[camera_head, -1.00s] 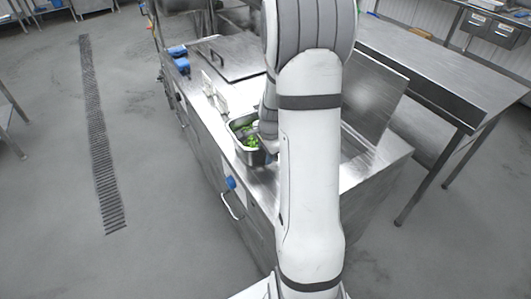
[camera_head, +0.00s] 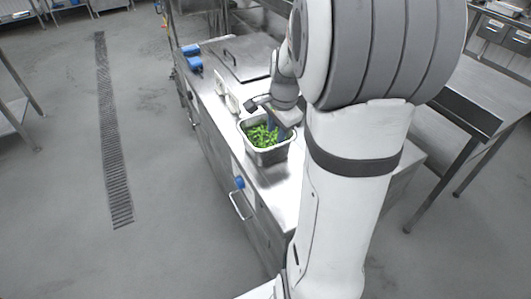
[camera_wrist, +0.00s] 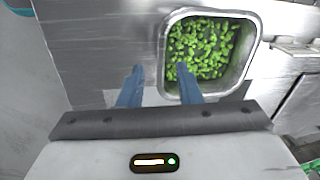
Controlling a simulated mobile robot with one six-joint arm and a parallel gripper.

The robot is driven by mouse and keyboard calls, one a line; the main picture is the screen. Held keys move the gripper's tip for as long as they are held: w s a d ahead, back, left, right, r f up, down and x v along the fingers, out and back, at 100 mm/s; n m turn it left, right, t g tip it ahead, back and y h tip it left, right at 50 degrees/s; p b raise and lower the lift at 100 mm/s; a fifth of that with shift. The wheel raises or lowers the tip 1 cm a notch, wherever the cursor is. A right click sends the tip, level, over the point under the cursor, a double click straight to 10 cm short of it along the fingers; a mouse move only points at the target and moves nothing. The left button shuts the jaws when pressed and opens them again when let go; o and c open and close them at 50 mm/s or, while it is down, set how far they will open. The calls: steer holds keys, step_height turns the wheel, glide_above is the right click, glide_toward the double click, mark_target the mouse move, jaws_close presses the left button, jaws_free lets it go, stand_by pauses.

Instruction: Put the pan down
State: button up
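A steel pan (camera_head: 268,156) with chopped green vegetables (camera_head: 262,136) inside appears upright on the steel counter (camera_head: 285,190). The pan also shows in the wrist view (camera_wrist: 248,45), at the upper right. My gripper (camera_head: 284,128) is at the pan's right side in the head view. In the wrist view my gripper (camera_wrist: 159,72) has its two blue fingers apart. One finger overlaps the pan's left wall and the other is left of the pan, over bare steel. Nothing is pinched between the fingertips. The exact fingertip height is unclear.
A lidded section (camera_head: 238,57) with a handle is on the counter behind the pan. Blue items (camera_head: 191,56) lie at its far left corner. Another steel table (camera_head: 480,100) stands at the right. My arm hides much of the counter's right part.

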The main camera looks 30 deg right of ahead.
steer(key=s+a+r+n, duration=0.2)
steer(key=s+a+n, duration=0.5)
steer(key=s+n, duration=0.1)
steer(key=s+a+r+n+t, duration=0.1)
steer(key=s+a+r+n, duration=0.2)
steer(key=s+a+n, duration=0.4)
steer(key=shift+s+a+r+n, duration=0.25)
steer(key=shift+s+a+n, duration=0.1)
steer(key=shift+s+n, duration=0.2)
steer(key=shift+o, duration=0.2)
